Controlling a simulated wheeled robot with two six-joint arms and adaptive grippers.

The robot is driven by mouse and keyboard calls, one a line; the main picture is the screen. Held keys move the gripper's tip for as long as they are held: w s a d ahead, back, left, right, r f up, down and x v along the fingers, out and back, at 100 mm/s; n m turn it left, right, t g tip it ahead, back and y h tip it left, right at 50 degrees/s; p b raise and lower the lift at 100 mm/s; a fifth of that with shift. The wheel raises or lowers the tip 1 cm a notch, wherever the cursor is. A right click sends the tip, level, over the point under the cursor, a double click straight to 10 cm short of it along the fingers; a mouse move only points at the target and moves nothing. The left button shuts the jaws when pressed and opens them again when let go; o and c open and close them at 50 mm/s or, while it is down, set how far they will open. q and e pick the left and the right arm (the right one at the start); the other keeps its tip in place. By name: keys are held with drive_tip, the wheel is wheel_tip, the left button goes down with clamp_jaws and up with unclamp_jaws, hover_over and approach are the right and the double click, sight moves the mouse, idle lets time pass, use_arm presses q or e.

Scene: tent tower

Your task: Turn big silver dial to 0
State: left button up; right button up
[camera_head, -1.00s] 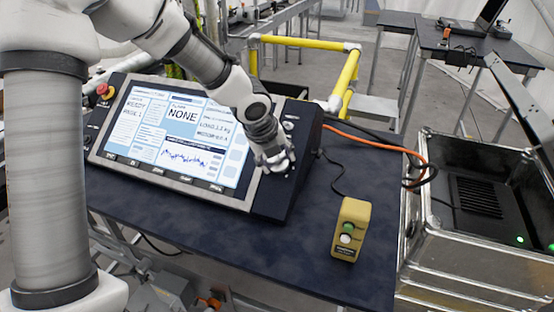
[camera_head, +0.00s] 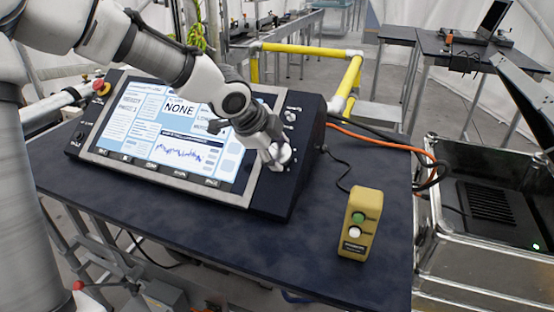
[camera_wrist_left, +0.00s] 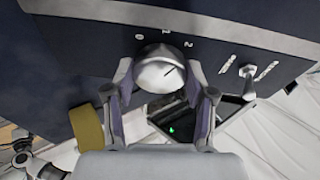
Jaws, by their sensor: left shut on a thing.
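The big silver dial (camera_wrist_left: 159,70) sits on the dark side strip of the control panel (camera_head: 272,187), with the marks 0, 1 and 2 around it. Its dark pointer line slants toward the 2 side in the left wrist view. My left gripper (camera_wrist_left: 161,88) is shut on the dial, one finger on each side of it. In the head view my left gripper (camera_head: 277,158) reaches down to the panel's right strip and largely hides the dial. My right gripper is not in view.
A smaller silver switch (camera_wrist_left: 247,80) is beside the dial. The panel's screen (camera_head: 180,140) reads NONE. A yellow button box (camera_head: 361,222) stands on the dark table (camera_head: 310,240), right of the panel. An open metal case (camera_head: 480,255) stands farther right.

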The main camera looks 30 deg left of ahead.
use_arm(q)
drive_tip(key=n, duration=0.2)
drive_tip(key=shift+s+n, duration=0.1)
drive_tip(key=shift+n, duration=0.3)
drive_tip(key=n+t, duration=0.1)
drive_tip(key=n, duration=0.3)
drive_tip(key=shift+f+y, duration=0.15)
drive_tip(key=shift+y, duration=0.25)
drive_tip(key=n, duration=0.4)
drive_tip(key=shift+d+t+y, duration=0.1)
drive_tip(key=shift+t+y, duration=0.2)
drive_tip(key=shift+t, duration=0.1)
drive_tip(key=shift+s+n+y, duration=0.1)
drive_tip(key=shift+n+y, duration=0.3)
drive_tip(key=shift+n, duration=1.9)
drive_tip(key=o, duration=1.2)
drive_tip(key=shift+c, duration=0.2)
